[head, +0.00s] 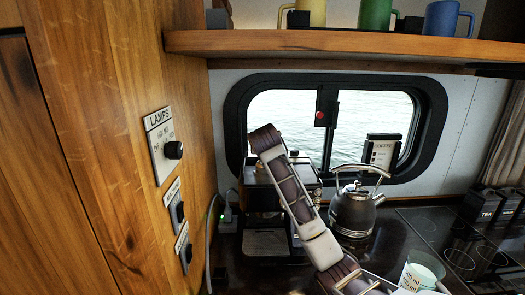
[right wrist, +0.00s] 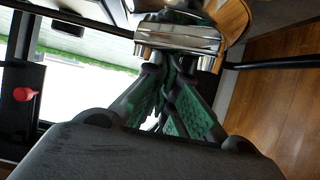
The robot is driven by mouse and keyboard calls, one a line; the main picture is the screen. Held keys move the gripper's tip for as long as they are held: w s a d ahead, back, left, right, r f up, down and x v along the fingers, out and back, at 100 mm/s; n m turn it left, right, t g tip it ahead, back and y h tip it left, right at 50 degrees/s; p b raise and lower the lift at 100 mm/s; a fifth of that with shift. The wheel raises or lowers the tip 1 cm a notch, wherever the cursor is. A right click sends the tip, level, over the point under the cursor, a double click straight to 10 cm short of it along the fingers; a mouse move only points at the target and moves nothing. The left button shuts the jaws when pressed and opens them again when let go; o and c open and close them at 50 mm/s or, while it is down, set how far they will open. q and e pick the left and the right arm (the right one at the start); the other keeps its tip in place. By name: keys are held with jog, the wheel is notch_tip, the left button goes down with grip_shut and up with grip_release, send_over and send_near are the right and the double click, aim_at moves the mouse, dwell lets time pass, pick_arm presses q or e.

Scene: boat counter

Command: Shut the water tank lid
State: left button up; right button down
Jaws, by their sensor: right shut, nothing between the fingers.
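The coffee machine (head: 265,243) stands on the counter against the wood wall, below the window. My right arm crosses in front of it and hides much of its top. I cannot make out the water tank lid or whether it is open. In the right wrist view my right gripper (right wrist: 166,100) is shut and empty. Its green-padded fingers point at a shiny chrome part (right wrist: 180,40), close to or touching it; I cannot tell which. In the head view my right gripper is hidden behind the arm. My left gripper is in neither view.
A kettle (head: 355,210) stands right of the machine, with a measuring cup (head: 418,276) nearer the front. A shelf (head: 340,43) with mugs overhangs the window. A cord (head: 211,235) runs along the wood wall. Dark canisters (head: 487,207) stand at the right.

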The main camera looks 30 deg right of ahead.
jog(key=v, duration=0.9)
jog(key=shift+s+a, duration=0.2)
jog(key=shift+s, duration=0.15)
jog(key=shift+w+r, duration=0.1)
